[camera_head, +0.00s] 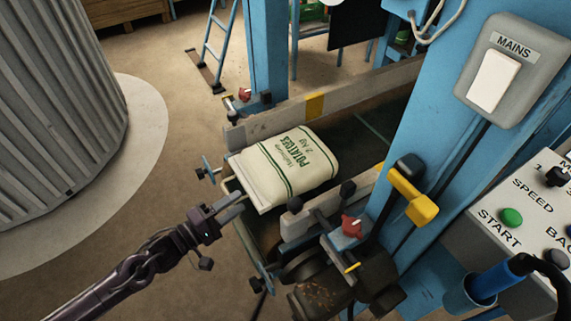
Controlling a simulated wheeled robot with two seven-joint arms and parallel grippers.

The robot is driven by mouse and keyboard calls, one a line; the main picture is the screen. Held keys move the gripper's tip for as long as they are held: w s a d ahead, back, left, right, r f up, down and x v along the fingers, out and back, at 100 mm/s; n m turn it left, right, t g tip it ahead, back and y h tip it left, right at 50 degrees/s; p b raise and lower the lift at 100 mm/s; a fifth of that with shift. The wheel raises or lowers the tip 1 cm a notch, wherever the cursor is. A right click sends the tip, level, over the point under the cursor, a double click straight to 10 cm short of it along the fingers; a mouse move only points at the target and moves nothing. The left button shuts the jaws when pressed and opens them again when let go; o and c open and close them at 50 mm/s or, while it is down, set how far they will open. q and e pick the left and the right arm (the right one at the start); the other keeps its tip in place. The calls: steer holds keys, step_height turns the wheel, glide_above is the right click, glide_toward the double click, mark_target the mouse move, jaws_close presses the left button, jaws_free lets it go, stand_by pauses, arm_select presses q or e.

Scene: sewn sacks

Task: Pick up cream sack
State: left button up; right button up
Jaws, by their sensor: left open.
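The cream sack (285,168) lies flat on a dark conveyor belt (365,131) between two side rails. It has green stripes and green print that reads "POTATOES", and its sewn end points toward the lower left. My left gripper (238,203) comes in from the lower left. Its fingers are open, just short of the sack's near end. I cannot tell whether the fingertips touch the sack. My right gripper is not in view.
Rails (318,100) flank the belt. A blue post with a MAINS switch (494,82) and a yellow-handled lever (413,195) stand on the right, near a control panel (515,225). A ribbed grey silo (55,100) stands at left. Open floor lies between.

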mark_target(247, 196)
arm_select(q)
steer(key=x, duration=0.4)
steer(key=shift+d, duration=0.25)
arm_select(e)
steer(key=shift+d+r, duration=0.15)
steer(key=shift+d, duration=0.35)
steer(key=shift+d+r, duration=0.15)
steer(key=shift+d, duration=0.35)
arm_select(q)
steer(key=shift+c, duration=0.4)
steer(key=c, duration=0.7)
jaws_close()
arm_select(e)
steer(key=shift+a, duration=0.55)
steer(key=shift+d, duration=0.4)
